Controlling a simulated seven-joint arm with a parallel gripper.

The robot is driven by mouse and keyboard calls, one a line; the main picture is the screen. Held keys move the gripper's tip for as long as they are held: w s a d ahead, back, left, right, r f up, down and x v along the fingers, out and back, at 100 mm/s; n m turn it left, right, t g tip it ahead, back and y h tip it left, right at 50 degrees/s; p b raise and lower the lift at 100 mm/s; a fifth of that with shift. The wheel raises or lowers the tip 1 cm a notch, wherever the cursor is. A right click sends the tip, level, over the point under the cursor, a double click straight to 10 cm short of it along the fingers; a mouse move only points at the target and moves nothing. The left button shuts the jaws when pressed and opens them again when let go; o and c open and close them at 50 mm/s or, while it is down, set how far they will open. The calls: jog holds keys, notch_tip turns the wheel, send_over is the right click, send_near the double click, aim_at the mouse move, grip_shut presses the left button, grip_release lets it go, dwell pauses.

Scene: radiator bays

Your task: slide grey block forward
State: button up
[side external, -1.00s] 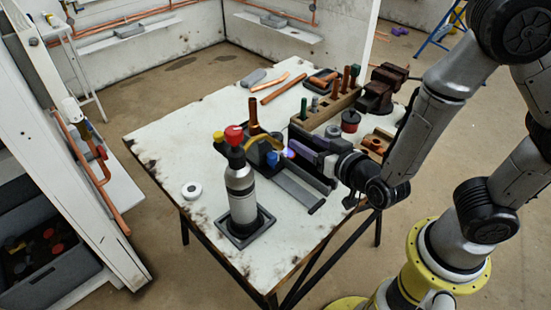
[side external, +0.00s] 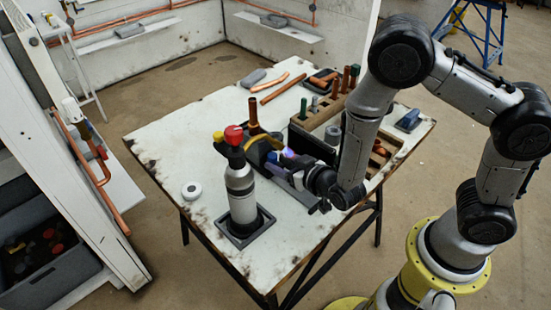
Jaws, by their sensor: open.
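A dark grey holder (side external: 276,172) with a rail sits mid-table and bears an upright copper pipe (side external: 254,112). A yellow curved part (side external: 265,140) and a small blue piece lie at it. My gripper (side external: 290,156) is low over this holder, its wrist covering the rail's front end. The jaws are open; the fingertips are small and partly hidden. I cannot clearly tell the grey block apart from the grey holder, or whether the fingers touch it. A pale violet glow shows at the fingertips.
A torch cylinder with a red knob (side external: 240,185) stands close left of the holder, on a dark base. A white roll (side external: 191,191) lies farther left. A wooden rack (side external: 318,117) stands behind. Copper pipes and a grey rounded piece (side external: 253,77) lie at the back.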

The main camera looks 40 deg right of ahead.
aim_at(275, 159)
jog(key=shift+x, duration=1.75)
grip_shut()
